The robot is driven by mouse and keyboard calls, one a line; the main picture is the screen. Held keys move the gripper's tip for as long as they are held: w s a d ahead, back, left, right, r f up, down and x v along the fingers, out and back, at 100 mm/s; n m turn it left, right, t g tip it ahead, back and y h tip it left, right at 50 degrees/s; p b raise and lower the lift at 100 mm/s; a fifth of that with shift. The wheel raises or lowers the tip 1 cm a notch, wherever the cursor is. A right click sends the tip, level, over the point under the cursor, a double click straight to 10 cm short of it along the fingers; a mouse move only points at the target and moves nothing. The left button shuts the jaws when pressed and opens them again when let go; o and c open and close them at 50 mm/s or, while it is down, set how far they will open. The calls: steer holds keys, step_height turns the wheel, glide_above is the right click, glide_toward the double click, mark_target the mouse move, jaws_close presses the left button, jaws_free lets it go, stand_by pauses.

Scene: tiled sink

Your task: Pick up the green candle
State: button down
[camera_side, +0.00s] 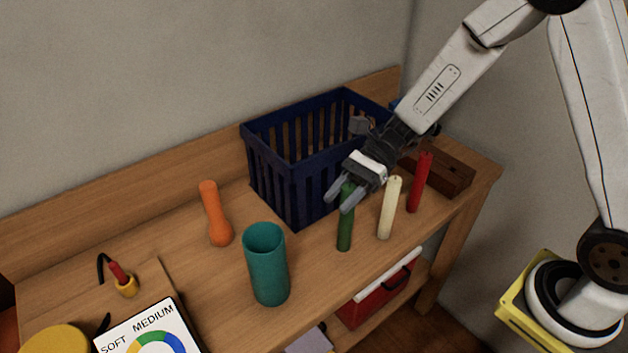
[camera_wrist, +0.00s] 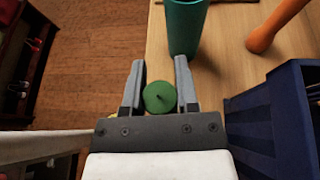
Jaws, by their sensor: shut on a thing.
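The green candle (camera_side: 345,232) stands upright on the wooden bench in the side view, in front of the blue basket. In the wrist view its round top with a dark wick (camera_wrist: 159,98) sits between the two grey fingers. My gripper (camera_side: 349,195) comes down over the candle's upper part and is shut on it; in the wrist view the gripper (camera_wrist: 159,92) has one finger on either side. The fingers hide part of the candle's top in the side view. The candle's foot appears to be at the bench surface; I cannot tell if it touches.
A cream candle (camera_side: 389,209) and a red candle (camera_side: 420,183) stand close to the right. A teal cup (camera_side: 267,268) stands to the left, with an orange object (camera_side: 214,213) beyond it. The blue basket (camera_side: 293,172) is just behind. The bench's front edge is near.

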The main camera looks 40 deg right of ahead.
steer(key=s+d+r, duration=0.4)
steer(key=s+r, duration=0.5)
steer(key=s, duration=0.4)
steer(key=shift+r, duration=0.2)
steer(key=shift+w+a, duration=0.1)
stand_by(0.5)
